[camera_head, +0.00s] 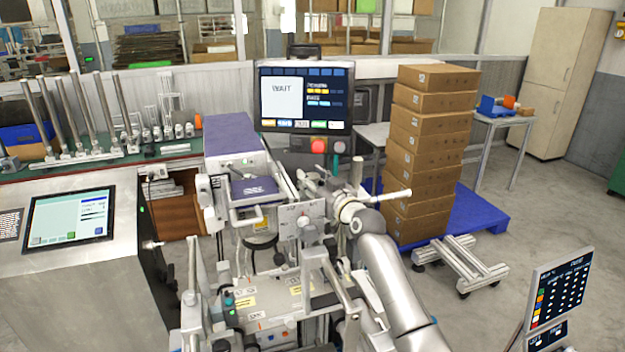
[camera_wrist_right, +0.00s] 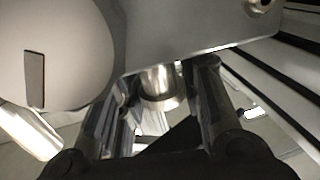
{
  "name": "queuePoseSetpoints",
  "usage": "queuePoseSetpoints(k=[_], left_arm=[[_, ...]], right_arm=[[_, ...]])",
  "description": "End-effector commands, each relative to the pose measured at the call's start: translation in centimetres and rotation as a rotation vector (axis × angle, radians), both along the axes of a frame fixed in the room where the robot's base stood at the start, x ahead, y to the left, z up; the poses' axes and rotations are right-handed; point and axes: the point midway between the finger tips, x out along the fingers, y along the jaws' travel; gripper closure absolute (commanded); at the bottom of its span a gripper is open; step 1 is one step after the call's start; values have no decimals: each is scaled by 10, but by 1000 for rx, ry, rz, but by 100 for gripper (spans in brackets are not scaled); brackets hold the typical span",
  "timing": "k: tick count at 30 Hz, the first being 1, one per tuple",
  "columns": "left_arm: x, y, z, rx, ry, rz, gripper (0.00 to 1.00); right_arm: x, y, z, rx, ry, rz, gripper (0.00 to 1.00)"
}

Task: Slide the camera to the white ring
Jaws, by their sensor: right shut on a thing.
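I cannot clearly make out the white ring. My right gripper (camera_head: 310,184) is at the machine's upper right, right of the purple-topped unit. In the right wrist view its two dark fingers (camera_wrist_right: 160,105) are closed on a short silver cylindrical handle (camera_wrist_right: 159,82) under a grey metal housing (camera_wrist_right: 205,25). What the handle belongs to is partly hidden. My left gripper is not in view.
A monitor (camera_head: 304,97) reading "WAIT" stands behind the machine. A stack of cardboard boxes (camera_head: 425,150) on a blue pallet (camera_head: 480,208) is to the right. A console with a touchscreen (camera_head: 68,218) is at left. Open floor (camera_head: 540,215) lies at right.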

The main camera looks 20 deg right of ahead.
Motion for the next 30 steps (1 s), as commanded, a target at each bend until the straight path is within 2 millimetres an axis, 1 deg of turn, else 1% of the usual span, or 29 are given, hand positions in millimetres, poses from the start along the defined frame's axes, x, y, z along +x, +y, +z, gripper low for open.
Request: queuePoseSetpoints(k=[2,3,6,15,20,23,30], left_arm=[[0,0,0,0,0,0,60],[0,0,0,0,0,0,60],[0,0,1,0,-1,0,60],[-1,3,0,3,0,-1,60],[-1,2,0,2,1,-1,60],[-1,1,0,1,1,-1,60],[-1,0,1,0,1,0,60]], right_arm=[[0,0,-3,-2,7,1,100],[0,0,-3,-2,7,1,65],[0,0,-2,-1,6,1,54],[0,0,0,-1,1,1,54],[-7,-2,0,-2,1,1,54],[-17,-4,-1,-1,1,1,54],[-52,-12,-1,-2,1,0,54]])
